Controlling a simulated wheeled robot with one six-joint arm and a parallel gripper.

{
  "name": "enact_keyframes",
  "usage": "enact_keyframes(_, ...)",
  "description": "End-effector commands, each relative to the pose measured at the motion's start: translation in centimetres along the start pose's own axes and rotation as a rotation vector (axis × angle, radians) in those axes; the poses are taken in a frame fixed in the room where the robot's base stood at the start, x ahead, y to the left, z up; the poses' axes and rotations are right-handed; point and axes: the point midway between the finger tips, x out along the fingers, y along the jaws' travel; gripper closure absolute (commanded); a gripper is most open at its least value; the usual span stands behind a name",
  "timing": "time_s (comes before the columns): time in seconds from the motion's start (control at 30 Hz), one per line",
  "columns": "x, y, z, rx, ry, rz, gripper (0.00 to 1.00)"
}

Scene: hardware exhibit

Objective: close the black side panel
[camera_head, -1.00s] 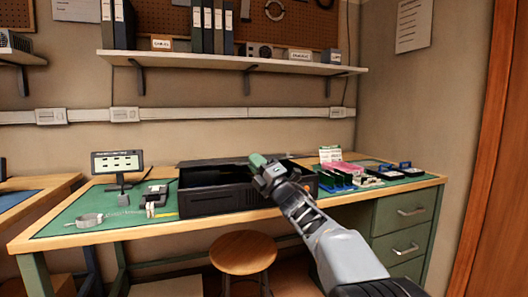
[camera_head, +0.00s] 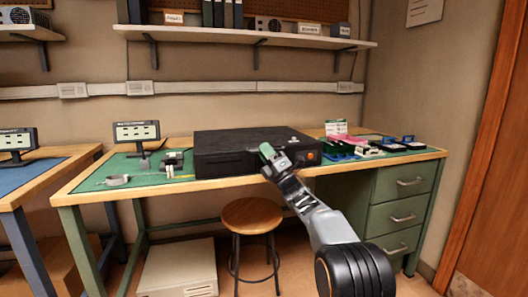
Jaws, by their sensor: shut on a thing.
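The black computer case (camera_head: 225,164) lies on the workbench. Its black side panel (camera_head: 245,138) lies across the top and covers the inside. I see no gap along the front, but I cannot tell whether it is latched. My gripper (camera_head: 268,153), with green fingertips, is at the front upper edge of the case, right of its middle. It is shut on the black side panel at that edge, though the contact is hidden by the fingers.
The workbench (camera_head: 150,188) holds a small monitor (camera_head: 136,132) on the left and several parts in trays (camera_head: 365,150) on the right. A round stool (camera_head: 251,214) stands below the bench front. A shelf (camera_head: 240,36) runs above.

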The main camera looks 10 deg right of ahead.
Motion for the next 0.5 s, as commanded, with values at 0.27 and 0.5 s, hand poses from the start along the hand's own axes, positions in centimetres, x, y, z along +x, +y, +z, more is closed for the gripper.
enact_keyframes(0.27, -0.48, -0.91, -0.31, 0.010, 0.001, -0.015, 0.81)
enact_keyframes(0.5, -0.78, -0.79, -0.44, 0.011, 0.002, -0.015, 0.81)
